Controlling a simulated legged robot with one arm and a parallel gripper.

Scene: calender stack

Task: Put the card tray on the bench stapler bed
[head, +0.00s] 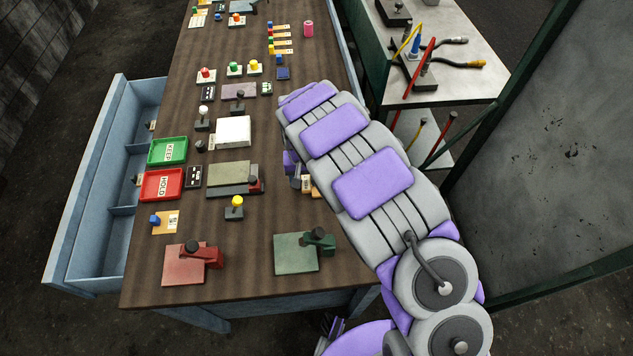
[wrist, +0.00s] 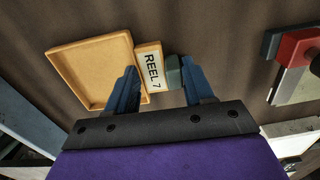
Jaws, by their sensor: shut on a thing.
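The card tray (wrist: 97,68) is a shallow tan square tray with a raised rim and a block lettered "REEL 7" (wrist: 153,70) on its side. My gripper (wrist: 158,67) has its blue fingers around this block, with a grey-green piece beside it, and is shut on the tray. The tray looks empty. In the head view my arm hides most of it; a small orange part (head: 307,184) shows. I cannot tell whether it touches the table. No bench stapler is labelled; candidates are an olive-plated device with a dark red part (head: 228,174), a red device (head: 184,267) and a green device (head: 294,254).
The brown table (head: 150,285) holds a green KEEP tray (head: 168,151), a red HOLD tray (head: 161,184), a white block (head: 233,131) and a yellow-knobbed piece (head: 235,208). A blue drawer (head: 84,215) stands along the left. A tool bench (head: 465,75) stands at the right.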

